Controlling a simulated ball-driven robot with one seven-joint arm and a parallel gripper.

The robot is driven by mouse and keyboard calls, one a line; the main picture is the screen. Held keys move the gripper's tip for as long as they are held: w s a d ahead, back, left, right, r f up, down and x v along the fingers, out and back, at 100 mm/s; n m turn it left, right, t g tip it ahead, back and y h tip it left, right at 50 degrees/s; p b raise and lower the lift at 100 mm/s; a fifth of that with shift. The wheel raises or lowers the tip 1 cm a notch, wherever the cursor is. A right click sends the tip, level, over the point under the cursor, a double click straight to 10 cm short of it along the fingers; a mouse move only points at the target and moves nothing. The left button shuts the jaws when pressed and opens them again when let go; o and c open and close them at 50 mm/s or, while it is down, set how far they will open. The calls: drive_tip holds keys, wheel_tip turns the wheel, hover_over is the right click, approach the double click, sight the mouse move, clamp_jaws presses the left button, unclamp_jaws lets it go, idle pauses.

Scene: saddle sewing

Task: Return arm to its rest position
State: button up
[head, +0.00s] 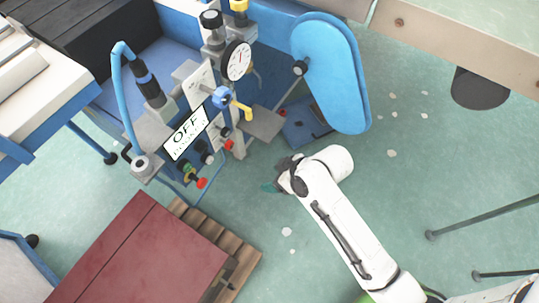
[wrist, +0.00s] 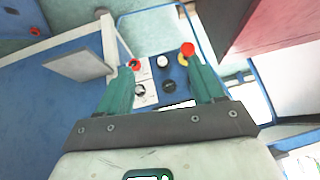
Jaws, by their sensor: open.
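My white arm (head: 340,225) reaches up from the lower right in the head view. My gripper (head: 270,187) is at its end, low and to the right of the blue machine's control panel, and its fingers are partly hidden by the wrist. In the wrist view my gripper (wrist: 160,85) shows two green fingers spread apart with nothing between them. Beyond the fingers is the control panel (wrist: 150,97) with red, white and black knobs. The machine's sign (head: 187,134) reads OFF.
The blue machine (head: 270,25) carries a dial gauge (head: 236,60) and a blue guard (head: 332,70). A dark red box (head: 140,255) on a wooden pallet (head: 240,270) stands at lower left. A bench (head: 470,45) is at upper right.

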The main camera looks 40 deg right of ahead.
drive_tip(key=s+d+r+m+g+h, duration=0.2)
drive_tip(key=s, duration=0.5)
drive_tip(key=s+d+r+m+g+h, duration=0.1)
drive_tip(key=s+d+r+g, duration=0.15)
drive_tip(key=s, duration=0.45)
wheel_tip(320, 180, up, 12)
drive_tip(key=s+p, duration=0.1)
drive_tip(key=p, duration=1.1)
drive_tip(key=shift+d+m+g+h, duration=0.3)
drive_tip(key=shift+d+m+g, duration=0.05)
drive_tip(key=shift+d+m, duration=0.05)
drive_tip(key=shift+s, duration=0.1)
